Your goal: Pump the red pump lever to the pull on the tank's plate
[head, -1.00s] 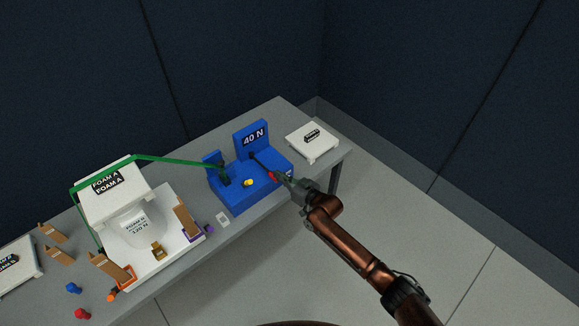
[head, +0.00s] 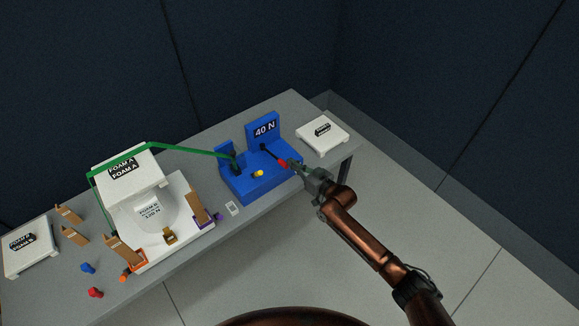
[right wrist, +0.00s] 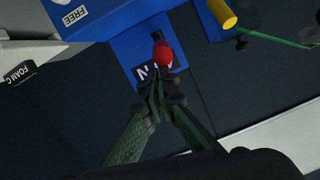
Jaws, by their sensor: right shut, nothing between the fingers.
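The red pump lever (head: 283,162) has a dark rod and a red grip, and sticks out from the blue pump (head: 245,187). The pump's upright panel reads "40 N" (head: 264,130). The white tank (head: 150,208) stands to the left, with a plate (head: 150,211) that seems to read "120 N". My right gripper (head: 299,165) is shut with nothing between its fingers, its tips close to the red grip's outer end. In the right wrist view the red grip (right wrist: 162,54) shows just beyond the fingertips (right wrist: 158,88); I cannot tell whether they touch. My left gripper is out of view.
A yellow knob (head: 258,173) is on the pump. A white labelled block (head: 322,136) lies right of the pump. Brown wedges (head: 68,213) and blue and red pieces lie at left.

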